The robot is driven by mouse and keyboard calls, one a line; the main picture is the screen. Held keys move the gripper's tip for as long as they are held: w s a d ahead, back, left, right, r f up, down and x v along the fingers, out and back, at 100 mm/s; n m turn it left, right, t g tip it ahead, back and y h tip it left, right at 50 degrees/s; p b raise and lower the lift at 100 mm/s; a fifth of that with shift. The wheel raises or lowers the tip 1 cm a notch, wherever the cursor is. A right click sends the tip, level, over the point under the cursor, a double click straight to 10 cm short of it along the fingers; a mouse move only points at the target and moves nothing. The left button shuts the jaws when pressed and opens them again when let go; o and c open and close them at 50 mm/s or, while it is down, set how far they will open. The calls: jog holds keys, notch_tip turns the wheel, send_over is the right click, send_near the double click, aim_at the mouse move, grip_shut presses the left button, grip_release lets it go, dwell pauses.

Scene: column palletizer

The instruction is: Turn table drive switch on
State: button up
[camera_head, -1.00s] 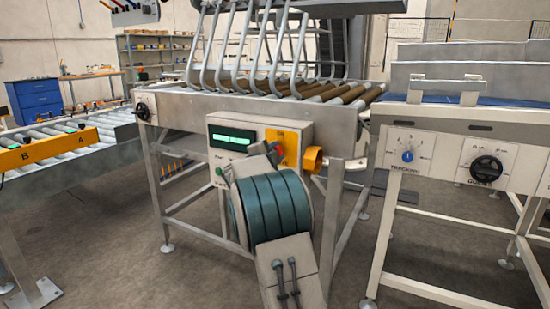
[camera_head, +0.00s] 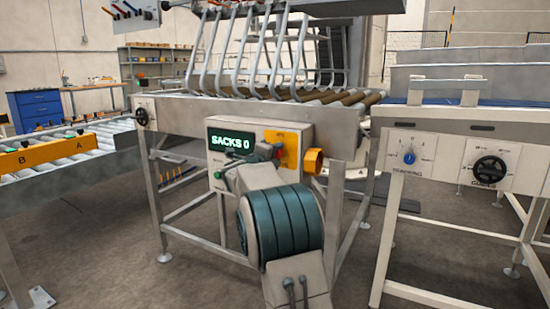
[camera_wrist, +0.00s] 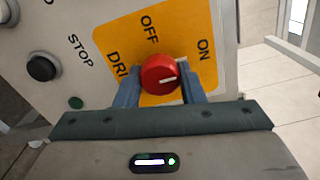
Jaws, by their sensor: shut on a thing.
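The drive switch is a red round knob (camera_wrist: 162,74) with a short white mark, on a yellow plate (camera_wrist: 115,42) lettered OFF, ON and DRIVE. The white mark lies nearly level and toward the right, the side where ON is printed. My gripper (camera_wrist: 160,90) is shut on the knob, one blue finger on each side. In the head view the yellow plate (camera_head: 283,148) is on a grey control box (camera_head: 300,134), and my arm hides most of the knob and gripper. The box's display (camera_head: 230,142) reads SACKS 0.
A yellow knob (camera_head: 313,161) sticks out from the box's right side. A roller frame (camera_head: 345,124) stands behind, and another panel with dials (camera_head: 445,158) stands to the right.

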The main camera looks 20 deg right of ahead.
jog(key=shift+f, duration=0.15)
jog(key=o, duration=1)
jog(key=shift+d, duration=0.1)
jog(key=p+v, duration=0.2)
jog(key=v, duration=1.2)
